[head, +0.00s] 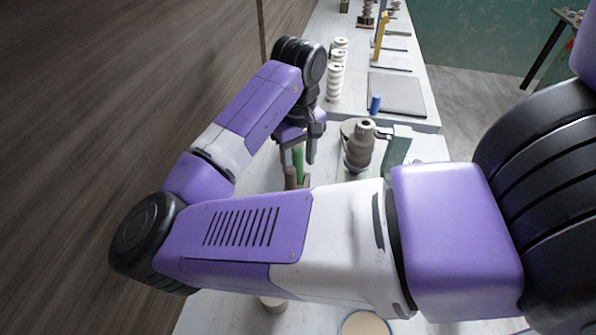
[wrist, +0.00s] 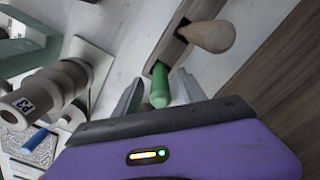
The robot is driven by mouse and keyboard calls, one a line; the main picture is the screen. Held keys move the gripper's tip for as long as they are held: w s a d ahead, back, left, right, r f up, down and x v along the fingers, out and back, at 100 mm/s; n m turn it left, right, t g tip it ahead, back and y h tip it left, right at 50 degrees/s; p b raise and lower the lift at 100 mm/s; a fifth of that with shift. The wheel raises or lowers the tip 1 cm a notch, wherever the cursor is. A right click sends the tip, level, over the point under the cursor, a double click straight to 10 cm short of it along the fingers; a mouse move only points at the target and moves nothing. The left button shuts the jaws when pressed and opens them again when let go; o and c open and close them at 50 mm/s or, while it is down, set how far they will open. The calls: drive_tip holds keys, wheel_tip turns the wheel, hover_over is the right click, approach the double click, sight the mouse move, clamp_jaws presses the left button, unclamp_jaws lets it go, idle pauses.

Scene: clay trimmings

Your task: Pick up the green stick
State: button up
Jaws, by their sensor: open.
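The green stick (wrist: 160,84) stands out of a narrow wooden holder (wrist: 168,50) in the wrist view, its rounded end toward my gripper. My gripper (wrist: 158,92) is open, with one finger on each side of the stick's end. I cannot tell whether either finger touches it. In the head view the green stick (head: 298,163) shows just below my gripper (head: 297,155), partly hidden by it and by my arm.
A wooden tool with a rounded end (wrist: 212,36) sticks out of the same holder, close to the right finger. A grey-brown spindle-like piece (head: 359,148) stands to the right. A blue cylinder (head: 375,104) and a dark board (head: 398,93) lie farther back. A wall runs along the left.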

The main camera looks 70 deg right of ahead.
drive_tip(key=shift+f, duration=0.35)
drive_tip(key=shift+c, duration=0.2)
clamp_jaws()
